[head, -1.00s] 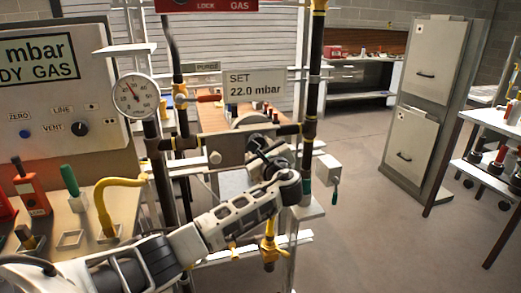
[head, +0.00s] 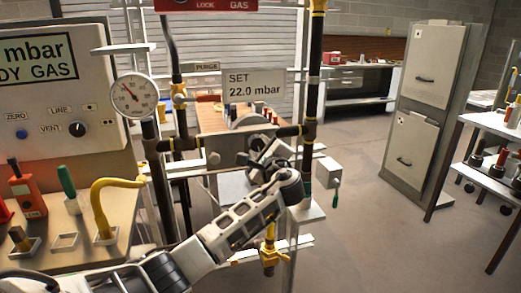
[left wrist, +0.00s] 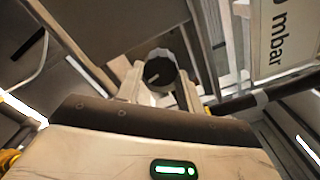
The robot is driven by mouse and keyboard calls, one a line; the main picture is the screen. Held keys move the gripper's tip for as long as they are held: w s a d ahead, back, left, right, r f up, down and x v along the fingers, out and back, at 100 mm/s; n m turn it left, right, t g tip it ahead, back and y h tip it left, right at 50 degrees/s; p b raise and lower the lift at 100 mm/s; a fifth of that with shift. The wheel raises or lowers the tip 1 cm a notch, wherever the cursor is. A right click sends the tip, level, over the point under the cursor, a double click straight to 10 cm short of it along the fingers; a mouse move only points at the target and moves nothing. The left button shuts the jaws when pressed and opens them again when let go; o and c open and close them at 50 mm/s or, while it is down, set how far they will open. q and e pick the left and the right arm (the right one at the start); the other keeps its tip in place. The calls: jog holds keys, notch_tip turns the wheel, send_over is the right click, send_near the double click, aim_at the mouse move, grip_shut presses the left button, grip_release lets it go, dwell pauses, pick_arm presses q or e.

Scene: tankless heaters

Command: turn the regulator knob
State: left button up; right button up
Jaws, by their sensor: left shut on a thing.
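The regulator knob (left wrist: 160,72) is a dark round cap with a pale mark on its face, seen in the left wrist view between my fingers. My left gripper (left wrist: 160,92) is shut on it. In the head view my left gripper (head: 264,150) is at the regulator on the pipe run, and the wrist and fingers hide most of the knob. A round pressure gauge (head: 134,96) stands left of the regulator, its needle pointing to the upper left. A sign (head: 254,85) above reads "SET 22.0 mbar". My right gripper is not in view.
Vertical black pipes (head: 313,100) and a yellow valve (head: 269,250) stand close around my left arm. A bench (head: 125,205) with a green-handled tool (head: 67,185) and a yellow hose (head: 105,200) is at the left. Open floor (head: 370,235) lies to the right.

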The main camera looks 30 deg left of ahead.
pick_arm(q)
jog(key=o, duration=0.7)
jog(key=b+v, duration=0.1)
jog(key=v, duration=1.5)
jog(key=shift+s, duration=0.1)
jog(key=s+d+f+n+h, duration=0.1)
jog(key=s+d+f+h, duration=0.15)
jog(key=f, duration=0.45)
jog(key=s+d+f+h, duration=0.2)
jog(key=f+h, duration=0.2)
jog(key=f, duration=0.3)
jog(key=s+d+f+n+h, duration=0.1)
jog(key=s+d+f+h, duration=0.1)
jog(key=f+h, duration=0.3)
jog(key=s+d+f+n+h, duration=0.1)
jog(key=s+f+n, duration=0.2)
jog(key=s+n, duration=0.1)
jog(key=s+d+f+n+h, duration=0.2)
jog(key=s+f+n, duration=0.1)
jog(key=s, duration=0.4)
jog(key=s+d+f+n+g+h, duration=0.1)
jog(key=s+d+f+n+h, duration=0.1)
jog(key=s+f+n, duration=0.1)
jog(key=shift+s+d+n+h, duration=0.15)
jog(key=shift+s+n, duration=0.25)
jog(key=shift+s, duration=0.2)
jog(key=shift+s+d+n+h, duration=0.1)
jog(key=shift+s+n, duration=0.3)
jog(key=shift+s, duration=0.15)
